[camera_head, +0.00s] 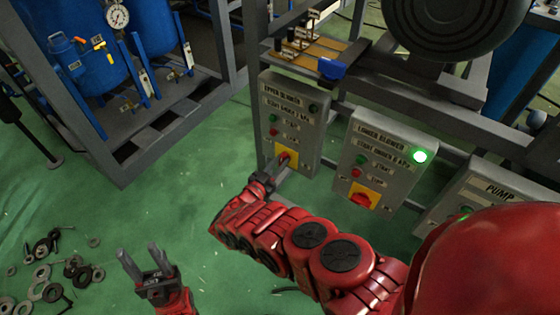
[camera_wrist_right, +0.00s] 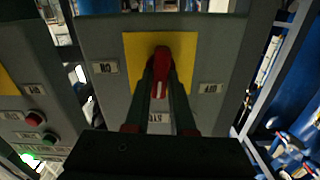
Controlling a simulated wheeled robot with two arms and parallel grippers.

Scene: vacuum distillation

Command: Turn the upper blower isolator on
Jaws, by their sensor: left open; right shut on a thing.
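The upper blower box (camera_head: 268,150) is a grey panel with a dark green lamp (camera_head: 314,108), start and stop buttons, and a red isolator handle on a yellow plate (camera_head: 292,151). My right gripper (camera_head: 271,177) reaches the plate from below. In the right wrist view its fingers are shut on the red isolator handle (camera_wrist_right: 160,68), one on each side. The handle stands roughly upright on the yellow plate (camera_wrist_right: 134,50) in that view, between small labels left and right. My left gripper (camera_head: 140,262) is open and empty, low at the left above the green floor.
The lower blower box (camera_head: 396,178), with a lit green lamp (camera_head: 420,156) and its own red isolator (camera_head: 361,199), hangs to the right. The pump box (camera_head: 490,196) is further right. Several metal rings and bolts (camera_head: 52,292) lie on the floor at the lower left.

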